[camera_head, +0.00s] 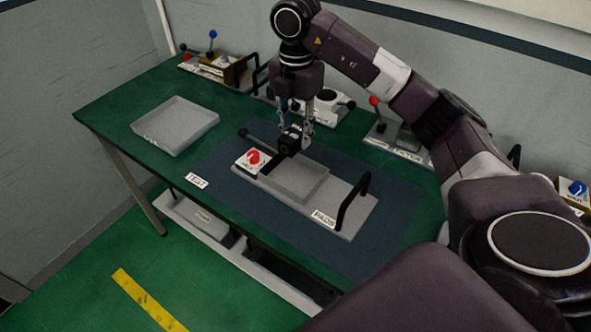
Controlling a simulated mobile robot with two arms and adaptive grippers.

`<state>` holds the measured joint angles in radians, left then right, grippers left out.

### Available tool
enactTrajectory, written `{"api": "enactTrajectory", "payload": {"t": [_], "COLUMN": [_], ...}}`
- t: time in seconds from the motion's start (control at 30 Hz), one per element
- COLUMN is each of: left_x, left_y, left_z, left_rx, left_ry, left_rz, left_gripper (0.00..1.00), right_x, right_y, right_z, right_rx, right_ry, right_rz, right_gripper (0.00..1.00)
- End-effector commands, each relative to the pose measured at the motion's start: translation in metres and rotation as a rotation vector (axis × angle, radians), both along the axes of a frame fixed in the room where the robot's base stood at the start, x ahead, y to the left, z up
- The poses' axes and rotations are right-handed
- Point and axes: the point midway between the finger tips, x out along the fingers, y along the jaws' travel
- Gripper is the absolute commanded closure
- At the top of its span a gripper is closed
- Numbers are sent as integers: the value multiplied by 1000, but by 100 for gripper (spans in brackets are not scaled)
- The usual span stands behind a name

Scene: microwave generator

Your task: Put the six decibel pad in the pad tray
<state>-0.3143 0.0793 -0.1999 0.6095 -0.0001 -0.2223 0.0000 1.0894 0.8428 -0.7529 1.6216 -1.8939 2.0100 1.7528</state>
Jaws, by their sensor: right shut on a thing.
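My right gripper (296,128) points down over the middle of the bench and is shut on a small dark block (288,145). The block has a faint yellowish ring on it. I cannot read a decibel value, so I cannot confirm that it is the six decibel pad. It is at the back left edge of a shallow grey tray (318,190), whose plate carries a label that seems to read PADS. I cannot tell whether the block touches the tray. My left gripper is not in view.
A black handle (353,200) rises at the plate's right end. An empty grey tray (176,124) stands at the left. Devices with knobs line the back. The blue mat (225,190) has clear room in front.

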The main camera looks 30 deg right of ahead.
Motion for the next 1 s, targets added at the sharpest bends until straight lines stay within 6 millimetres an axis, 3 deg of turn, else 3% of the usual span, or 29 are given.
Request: {"api": "enactTrajectory", "payload": {"t": [0.17, 0.3, 0.43, 0.73, 1.0], "left_x": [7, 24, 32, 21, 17], "left_y": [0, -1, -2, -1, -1], "left_z": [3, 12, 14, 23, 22], "left_rx": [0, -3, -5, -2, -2], "left_ry": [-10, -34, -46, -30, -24], "left_rz": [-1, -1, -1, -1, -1], "left_gripper": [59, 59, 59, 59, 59], "right_x": [-2, -1, 0, -1, 0], "right_y": [1, 0, 0, 0, 0], "right_z": [-41, -66, -78, -117, -123], "right_rx": [2, -1, 1, 1, 0], "right_ry": [6, 4, 1, 4, -1], "right_rz": [0, -1, -1, -1, 0], "right_gripper": [100, 100, 100, 100, 100]}}
